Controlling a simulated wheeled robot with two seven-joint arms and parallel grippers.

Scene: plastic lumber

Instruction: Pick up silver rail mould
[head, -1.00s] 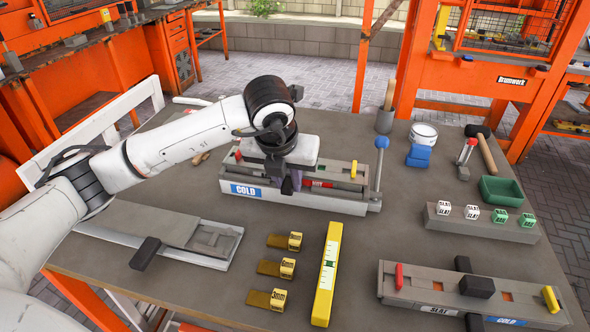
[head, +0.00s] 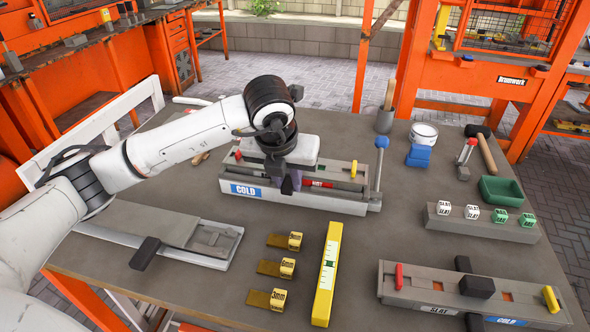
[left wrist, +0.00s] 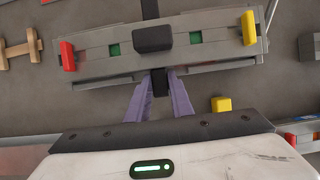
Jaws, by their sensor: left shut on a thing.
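The grey rail mould (left wrist: 205,55) fills the upper left wrist view, with a red block at its left end, a yellow block at its right end, green squares and a black block in the middle. In the head view the grey mould (head: 335,170) lies at the table's centre by the blue COLD label, partly hidden by my wrist. My left gripper (left wrist: 159,80) is shut on the mould's near black handle (left wrist: 160,86), with a purple finger on each side. In the head view the left gripper (head: 291,184) points down at the mould's near side. My right gripper is not in view.
A lever with a blue knob (head: 381,143) stands at the right of the COLD station. A yellow level (head: 327,275) and several yellow-tagged blocks lie in front. Another grey mould (head: 440,288) sits front right. A grey plate (head: 150,226) lies on the left.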

